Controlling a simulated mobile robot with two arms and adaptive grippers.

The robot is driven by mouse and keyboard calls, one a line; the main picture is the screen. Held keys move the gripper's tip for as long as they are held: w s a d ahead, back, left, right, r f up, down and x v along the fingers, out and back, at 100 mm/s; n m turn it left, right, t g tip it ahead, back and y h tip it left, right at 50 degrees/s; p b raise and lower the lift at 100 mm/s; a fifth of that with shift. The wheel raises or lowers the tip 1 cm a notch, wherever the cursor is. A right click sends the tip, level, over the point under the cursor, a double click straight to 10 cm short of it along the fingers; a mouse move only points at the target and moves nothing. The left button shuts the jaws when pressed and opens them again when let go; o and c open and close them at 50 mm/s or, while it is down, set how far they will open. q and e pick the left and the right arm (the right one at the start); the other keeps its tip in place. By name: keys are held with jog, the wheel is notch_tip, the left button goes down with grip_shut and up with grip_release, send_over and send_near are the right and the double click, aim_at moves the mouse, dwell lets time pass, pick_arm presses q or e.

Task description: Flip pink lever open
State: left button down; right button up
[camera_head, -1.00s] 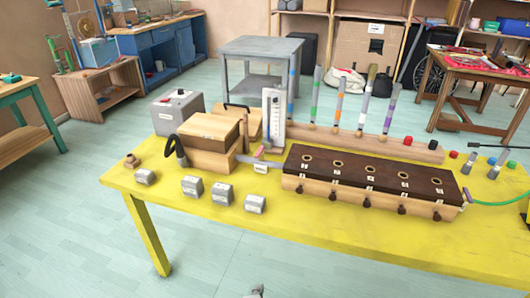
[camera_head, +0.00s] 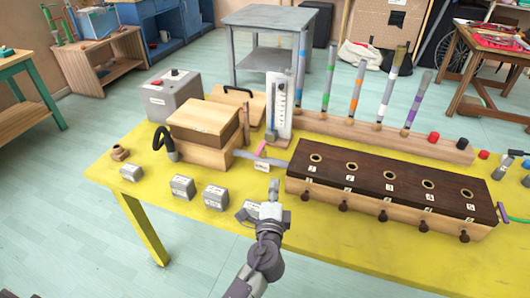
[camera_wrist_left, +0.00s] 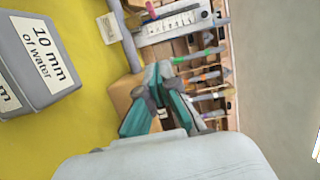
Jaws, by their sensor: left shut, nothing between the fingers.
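The pink lever (camera_head: 261,149) sits on the grey pipe (camera_head: 238,157) between the wooden bellows box and the dark-topped wind chest. It also shows at the top edge of the left wrist view (camera_wrist_left: 151,10). My left gripper (camera_head: 274,186) is shut and empty. It is above the table, in front of the lever and apart from it, near the left end of the chest. Its teal fingers show in the left wrist view (camera_wrist_left: 160,76). My right gripper is not in view.
The wind chest (camera_head: 390,182) with several holes and knobs lies to the right. Several grey weights (camera_head: 182,187) stand along the front left, one partly behind my gripper. The wooden bellows box (camera_head: 203,125) and white gauge (camera_head: 280,103) stand behind.

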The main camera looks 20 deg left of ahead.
aim_at(260, 152)
pick_arm(q)
jog(key=w+a+p, duration=0.2)
jog(key=w+a, duration=0.4)
jog(key=w, duration=0.3)
jog(key=shift+w, duration=0.3)
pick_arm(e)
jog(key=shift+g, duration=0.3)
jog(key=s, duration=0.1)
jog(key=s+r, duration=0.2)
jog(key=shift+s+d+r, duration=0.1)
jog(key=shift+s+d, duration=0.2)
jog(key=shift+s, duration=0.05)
